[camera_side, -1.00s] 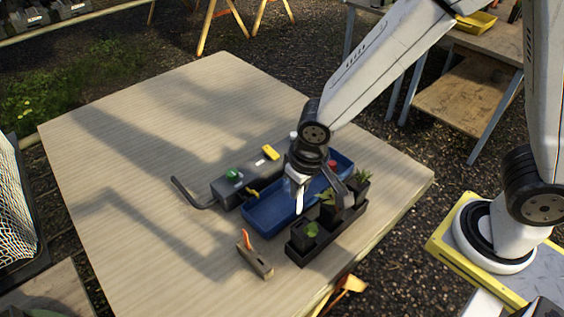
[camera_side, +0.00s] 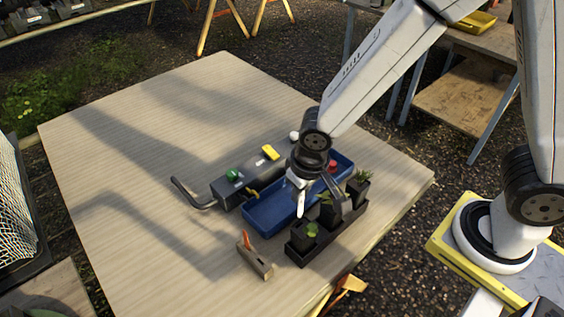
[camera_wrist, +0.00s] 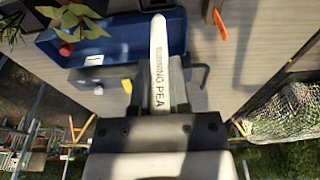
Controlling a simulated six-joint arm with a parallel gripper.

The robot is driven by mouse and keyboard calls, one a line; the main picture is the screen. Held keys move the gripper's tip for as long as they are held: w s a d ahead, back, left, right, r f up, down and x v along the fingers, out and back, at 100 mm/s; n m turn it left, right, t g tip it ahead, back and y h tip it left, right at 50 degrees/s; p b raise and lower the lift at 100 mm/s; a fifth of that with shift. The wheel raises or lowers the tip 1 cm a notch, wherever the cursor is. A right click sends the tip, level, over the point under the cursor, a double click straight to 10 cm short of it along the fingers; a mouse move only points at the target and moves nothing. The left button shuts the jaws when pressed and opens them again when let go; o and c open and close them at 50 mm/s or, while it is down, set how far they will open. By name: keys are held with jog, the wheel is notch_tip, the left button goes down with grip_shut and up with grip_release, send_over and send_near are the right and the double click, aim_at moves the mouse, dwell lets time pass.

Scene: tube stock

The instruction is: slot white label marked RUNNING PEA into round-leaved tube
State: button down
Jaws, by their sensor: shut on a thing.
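My gripper (camera_side: 303,182) is shut on a white label (camera_side: 301,202), which hangs point down. In the wrist view the label (camera_wrist: 159,55) stands out from the jaws, and its print ends in "PEA"; the start is partly hard to read. The round-leaved tube (camera_side: 305,235) is a black pot with bright green leaves at the near end of a black tray (camera_side: 329,239). The label's tip is above and beside this pot, apart from the table. Two more planted tubes stand in the tray, one with spiky leaves (camera_side: 361,182) at the far end. The middle one is partly hidden by my gripper.
A blue tray (camera_side: 262,219) lies behind the tubes, with a red item (camera_side: 333,166) at its far end. A grey box (camera_side: 228,190) with green and yellow parts and a bent bar stands beyond. A wooden block (camera_side: 255,262) with an orange piece stands near front. The table's left is clear.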

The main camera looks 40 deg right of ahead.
aim_at(301, 206)
jog(key=shift+f, duration=0.45)
jog(key=shift+f, duration=0.65)
dwell(0.3)
jog(key=shift+f, duration=0.7)
jog(key=shift+f, duration=0.7)
jog(key=shift+f, duration=0.7)
jog(key=shift+f, duration=0.5)
jog(key=c, duration=0.5)
grip_release()
jog(key=shift+r, duration=0.15)
